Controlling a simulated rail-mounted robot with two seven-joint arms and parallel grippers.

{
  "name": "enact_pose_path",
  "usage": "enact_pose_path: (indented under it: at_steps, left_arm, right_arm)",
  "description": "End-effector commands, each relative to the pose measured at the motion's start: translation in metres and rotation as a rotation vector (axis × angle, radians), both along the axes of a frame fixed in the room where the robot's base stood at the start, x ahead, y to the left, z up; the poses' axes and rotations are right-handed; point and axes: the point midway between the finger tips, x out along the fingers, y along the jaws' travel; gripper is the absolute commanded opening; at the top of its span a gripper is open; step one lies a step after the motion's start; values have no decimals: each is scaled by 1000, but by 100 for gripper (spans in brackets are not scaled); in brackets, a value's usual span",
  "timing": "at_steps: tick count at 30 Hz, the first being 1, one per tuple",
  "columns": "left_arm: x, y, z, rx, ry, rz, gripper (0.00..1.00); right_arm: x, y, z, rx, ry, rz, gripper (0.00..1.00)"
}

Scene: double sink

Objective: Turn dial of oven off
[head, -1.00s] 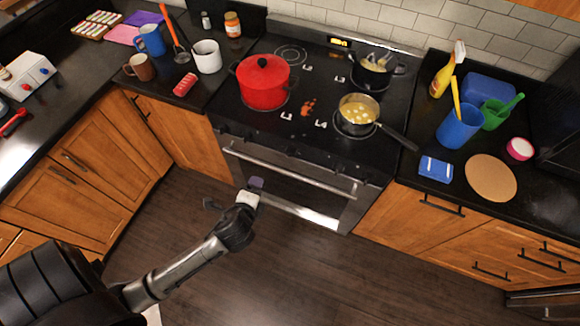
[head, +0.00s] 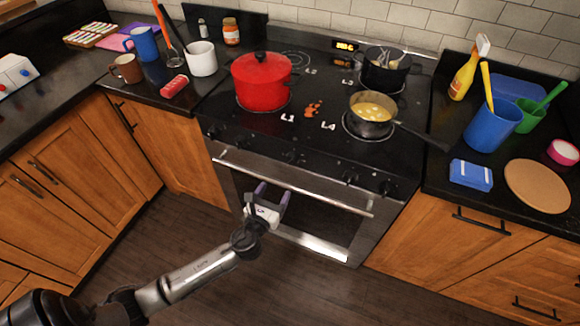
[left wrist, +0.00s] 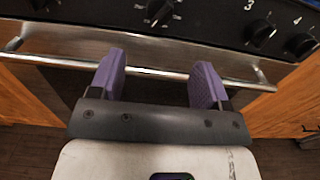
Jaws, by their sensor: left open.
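The oven (head: 320,225) stands in the middle of the head view, with a black front panel above a long metal handle (head: 330,195). Several black dials sit along the panel, including one at the centre (head: 290,157) and two at the right (head: 350,178). The left wrist view shows a centre dial (left wrist: 158,12), a dial by the number 3 (left wrist: 260,33) and one by the number 4 (left wrist: 300,44). My left gripper (head: 272,192) is open and empty, its purple fingers in front of the oven door, below the dials. My right gripper is not in view.
On the cooktop stand a red pot (head: 262,82), a pan of yellow food (head: 370,112) with its handle pointing right, and a dark pot (head: 385,75). Wooden cabinets (head: 170,150) flank the oven. The floor in front is clear.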

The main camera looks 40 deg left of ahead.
Motion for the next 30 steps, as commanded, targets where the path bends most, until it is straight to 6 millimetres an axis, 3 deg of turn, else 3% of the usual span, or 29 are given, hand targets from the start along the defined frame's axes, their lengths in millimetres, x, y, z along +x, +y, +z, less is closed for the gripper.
enact_pose_path:
  at_steps: [15, 21, 30]
  left_arm:
    - [88, 27, 0, -3, -3, 2, 70]
    - [108, 33, 0, -3, -2, 2, 70]
    - [118, 36, 1, -4, -1, 1, 70]
  right_arm:
    - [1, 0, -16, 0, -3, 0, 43]
    - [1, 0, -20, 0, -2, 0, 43]
    - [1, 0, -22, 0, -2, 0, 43]
